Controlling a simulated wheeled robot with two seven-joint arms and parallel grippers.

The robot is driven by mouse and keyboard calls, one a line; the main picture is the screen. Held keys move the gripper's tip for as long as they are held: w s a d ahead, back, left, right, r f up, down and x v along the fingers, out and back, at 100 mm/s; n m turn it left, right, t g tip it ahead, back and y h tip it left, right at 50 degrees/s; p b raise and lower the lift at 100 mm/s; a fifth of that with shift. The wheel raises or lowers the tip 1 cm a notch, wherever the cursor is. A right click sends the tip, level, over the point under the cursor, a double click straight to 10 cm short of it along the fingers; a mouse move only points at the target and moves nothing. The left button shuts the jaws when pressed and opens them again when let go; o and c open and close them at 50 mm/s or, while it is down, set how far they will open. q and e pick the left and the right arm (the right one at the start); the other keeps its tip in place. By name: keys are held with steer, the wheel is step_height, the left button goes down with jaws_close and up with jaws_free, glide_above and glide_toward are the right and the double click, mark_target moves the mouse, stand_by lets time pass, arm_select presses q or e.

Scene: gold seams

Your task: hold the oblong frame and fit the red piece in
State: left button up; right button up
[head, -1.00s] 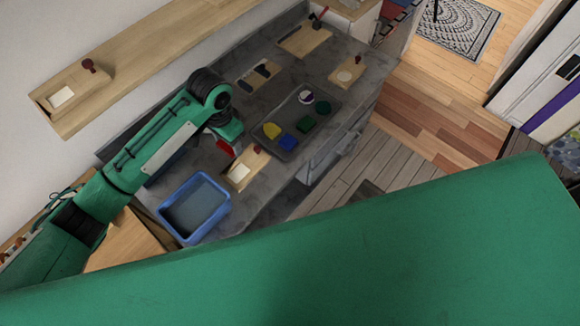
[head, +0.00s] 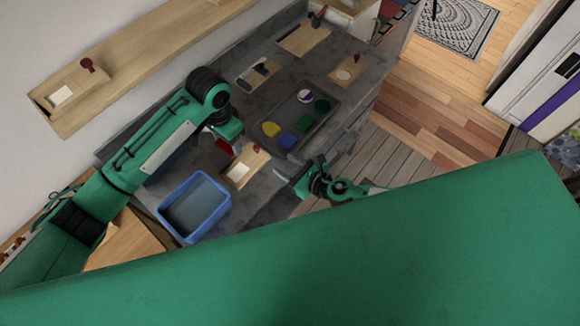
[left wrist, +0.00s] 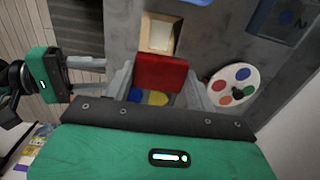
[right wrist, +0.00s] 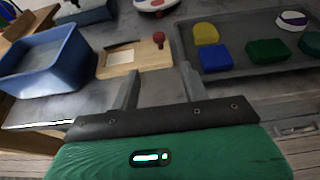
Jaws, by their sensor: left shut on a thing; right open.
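The oblong frame (head: 237,182), a wooden block with a pale rectangular recess and a dark red knob, lies on the grey worktop. It also shows in the right wrist view (right wrist: 107,72) and partly in the left wrist view (left wrist: 146,32). My left gripper (head: 224,146) is shut on the red piece (left wrist: 160,72), a flat red block, held behind the frame in the head view. My right gripper (head: 280,175) is open and empty, just right of the frame. In the right wrist view its fingers (right wrist: 159,74) point towards the frame, apart from it.
A dark tray (head: 318,120) with yellow, blue, green and white-purple pieces lies behind the right gripper. A blue bin (head: 222,212) stands left of the frame. A round palette with coloured spots (left wrist: 222,84) lies near the red piece. More wooden frames (head: 303,38) lie farther back.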

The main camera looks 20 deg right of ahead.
mark_target(258, 151)
steer(key=x, duration=1.1)
steer(key=shift+w, duration=0.15)
jaws_close()
steer(key=shift+c, duration=1.4)
jaws_free()
steer(key=c, duration=0.6)
steer(key=shift+o, duration=0.2)
